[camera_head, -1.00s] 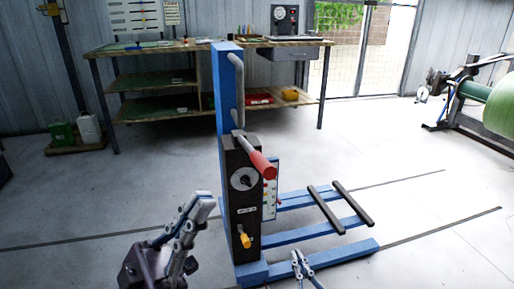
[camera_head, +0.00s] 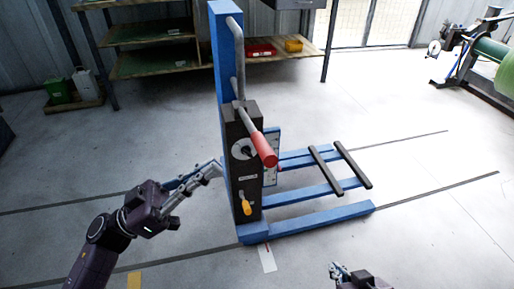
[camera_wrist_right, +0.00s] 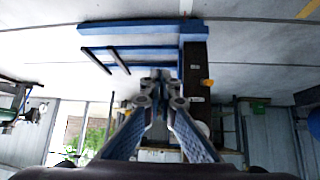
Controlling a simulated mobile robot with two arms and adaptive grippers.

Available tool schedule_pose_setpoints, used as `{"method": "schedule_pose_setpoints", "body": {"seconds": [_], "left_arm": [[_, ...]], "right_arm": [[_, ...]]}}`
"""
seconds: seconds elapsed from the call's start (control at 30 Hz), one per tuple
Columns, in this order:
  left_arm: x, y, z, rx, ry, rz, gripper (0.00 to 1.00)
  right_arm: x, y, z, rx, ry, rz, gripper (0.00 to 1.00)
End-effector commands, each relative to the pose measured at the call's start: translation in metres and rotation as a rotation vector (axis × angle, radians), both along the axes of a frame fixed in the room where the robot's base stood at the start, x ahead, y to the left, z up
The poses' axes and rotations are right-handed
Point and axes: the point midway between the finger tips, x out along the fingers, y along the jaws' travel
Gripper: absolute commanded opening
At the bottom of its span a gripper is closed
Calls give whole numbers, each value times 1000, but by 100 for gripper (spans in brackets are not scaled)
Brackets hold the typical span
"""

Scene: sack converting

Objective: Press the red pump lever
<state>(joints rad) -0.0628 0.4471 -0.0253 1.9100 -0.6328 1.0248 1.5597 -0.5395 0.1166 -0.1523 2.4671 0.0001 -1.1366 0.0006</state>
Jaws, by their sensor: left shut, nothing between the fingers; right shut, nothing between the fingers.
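The red pump lever (camera_head: 264,149) is a grey rod with a red grip, slanting down to the right from the top of the dark pump box (camera_head: 246,190) on the blue stacker (camera_head: 226,60). A yellow handle (camera_head: 246,207) sits lower on the box. My left gripper (camera_head: 218,169) is shut and empty, its fingertips near the box's left side, below and left of the red grip. My right gripper (camera_head: 335,268) is low at the bottom edge, well below the lever. In the right wrist view its shut, empty fingers (camera_wrist_right: 160,80) overlap the stacker; the red lever cannot be made out there.
The stacker's blue legs (camera_head: 320,222) and black forks (camera_head: 325,170) extend right. A workbench (camera_head: 155,63) stands behind, a green canister (camera_head: 58,90) at left, and a machine with a green roll (camera_head: 490,50) at far right. Open floor surrounds the stacker.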

Motion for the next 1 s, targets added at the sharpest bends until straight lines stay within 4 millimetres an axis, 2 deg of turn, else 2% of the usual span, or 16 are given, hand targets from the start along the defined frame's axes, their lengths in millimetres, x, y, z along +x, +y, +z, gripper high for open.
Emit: {"method": "schedule_pose_setpoints", "body": {"seconds": [0.27,0.43,0.57,0.87,0.93,1.0], "left_arm": [[0,0,0,0,0,0,0],[3,-9,5,-1,-2,0,0],[8,-26,17,-4,-6,-1,0],[27,-80,51,-5,-6,-1,0],[29,-83,45,-2,1,1,0],[29,-84,40,-3,2,2,0]], "right_arm": [[0,0,0,0,0,0,0],[2,0,1,1,-8,1,0],[5,2,3,5,-25,2,0],[15,4,11,15,-77,4,0],[22,8,15,25,-115,8,0],[35,14,29,43,-192,15,0]]}}
